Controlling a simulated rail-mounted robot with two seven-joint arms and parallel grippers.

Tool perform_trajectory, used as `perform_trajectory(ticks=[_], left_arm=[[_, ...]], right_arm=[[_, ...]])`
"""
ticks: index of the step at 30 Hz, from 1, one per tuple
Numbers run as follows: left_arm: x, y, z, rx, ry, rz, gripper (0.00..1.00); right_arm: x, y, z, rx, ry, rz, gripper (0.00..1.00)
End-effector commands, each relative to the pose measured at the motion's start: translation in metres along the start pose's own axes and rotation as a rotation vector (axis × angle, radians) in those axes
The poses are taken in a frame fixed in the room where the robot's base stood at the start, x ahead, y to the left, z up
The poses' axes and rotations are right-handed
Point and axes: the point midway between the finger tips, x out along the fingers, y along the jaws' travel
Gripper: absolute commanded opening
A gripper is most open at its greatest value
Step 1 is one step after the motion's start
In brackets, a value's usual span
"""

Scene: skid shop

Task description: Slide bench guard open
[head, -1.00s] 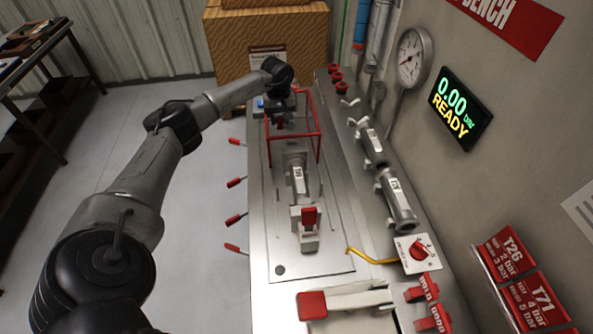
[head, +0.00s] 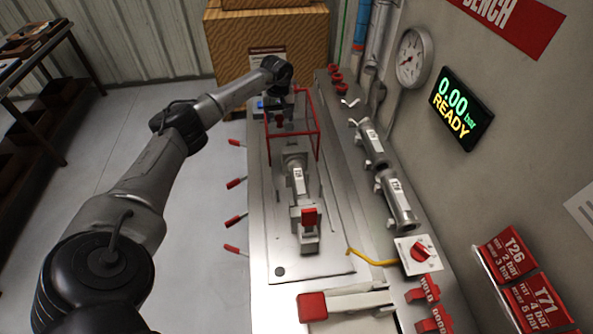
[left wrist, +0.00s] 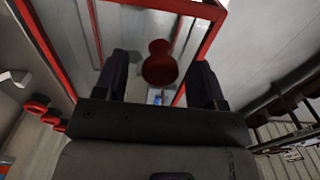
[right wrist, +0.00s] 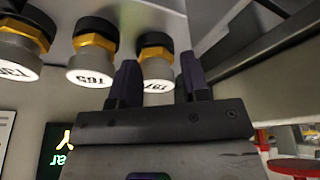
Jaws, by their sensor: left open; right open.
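The bench guard (head: 302,133) is a red-framed box with clear panels at the far end of the steel bench, behind the fixture (head: 300,190). Its red frame also fills the upper part of the left wrist view (left wrist: 212,32). A red knob (left wrist: 160,64) on the guard shows there between the two dark fingers of my left gripper (left wrist: 160,80). The fingers stand apart on both sides of the knob, and no contact shows. In the head view my left gripper (head: 281,106) is at the guard, partly hidden by its own wrist. My right gripper (right wrist: 158,85) is open and empty, outside the head view.
A wall gauge (head: 410,56) and a display (head: 461,109) reading 0.00 bar READY are on the right. Small red-tipped levers (head: 236,183) line the bench's left edge. A wooden crate (head: 225,45) stands behind. Several round-ended fittings (right wrist: 90,65) hang near my right gripper.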

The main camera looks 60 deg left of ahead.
Motion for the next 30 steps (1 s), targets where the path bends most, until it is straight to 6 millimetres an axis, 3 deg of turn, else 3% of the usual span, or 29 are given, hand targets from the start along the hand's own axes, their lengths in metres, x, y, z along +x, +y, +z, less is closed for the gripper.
perform_trajectory(ticks=[11,30], left_arm=[[-0.009,0.000,0.000,0.000,0.000,0.000,0.64],[-0.058,0.000,0.000,0.000,0.000,0.000,0.64]], right_arm=[[-0.007,0.000,-0.002,0.000,0.000,0.000,0.43],[-0.046,0.004,-0.014,-0.008,-0.001,0.006,0.43]])
